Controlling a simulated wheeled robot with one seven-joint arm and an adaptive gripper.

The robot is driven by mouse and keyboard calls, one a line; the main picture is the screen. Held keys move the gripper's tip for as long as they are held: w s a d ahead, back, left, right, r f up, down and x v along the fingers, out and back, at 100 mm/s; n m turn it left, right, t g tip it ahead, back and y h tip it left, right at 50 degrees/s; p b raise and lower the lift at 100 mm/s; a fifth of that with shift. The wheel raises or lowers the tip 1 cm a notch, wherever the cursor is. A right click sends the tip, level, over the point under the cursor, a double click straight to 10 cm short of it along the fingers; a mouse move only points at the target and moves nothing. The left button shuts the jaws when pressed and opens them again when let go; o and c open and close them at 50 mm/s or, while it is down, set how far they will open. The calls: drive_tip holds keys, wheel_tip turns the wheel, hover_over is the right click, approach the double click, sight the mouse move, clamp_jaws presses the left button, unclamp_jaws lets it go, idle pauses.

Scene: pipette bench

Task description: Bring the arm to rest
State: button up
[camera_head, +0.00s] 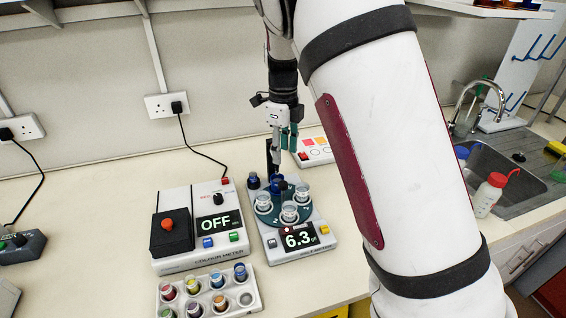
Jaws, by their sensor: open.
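My gripper (280,158) points down above the back of a device with a round turntable (264,204). It is open, and I see nothing held in it, though its tips are small and partly hidden. My white arm rises from the lower right and covers much of the middle and right of the view. Clear cups (289,211) and dark blue-capped items (253,181) are on and around the turntable, close below the gripper. Whether the fingertips touch any of them I cannot tell.
A colour meter (183,253) reading OFF stands left of the device. A rack (245,277) of coloured vials is in front. A panel with coloured squares (314,152) lies behind. A red-capped wash bottle (488,195) and a sink (515,190) are at right. Bare bench (95,225) lies at left.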

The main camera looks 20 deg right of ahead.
drive_tip(key=shift+r, duration=0.6)
drive_tip(key=s+r+n+t+y, duration=0.2)
drive_tip(key=s+r+n, duration=1)
drive_tip(key=s, duration=0.2)
drive_tip(key=s+r+n+t+h, duration=0.2)
drive_tip(key=s+n+t, duration=0.1)
drive_tip(key=s+n, duration=1.2)
drive_tip(key=shift+s+d+r+t, duration=0.2)
drive_tip(key=shift+s+d+t, duration=0.1)
drive_tip(key=shift+s, duration=0.5)
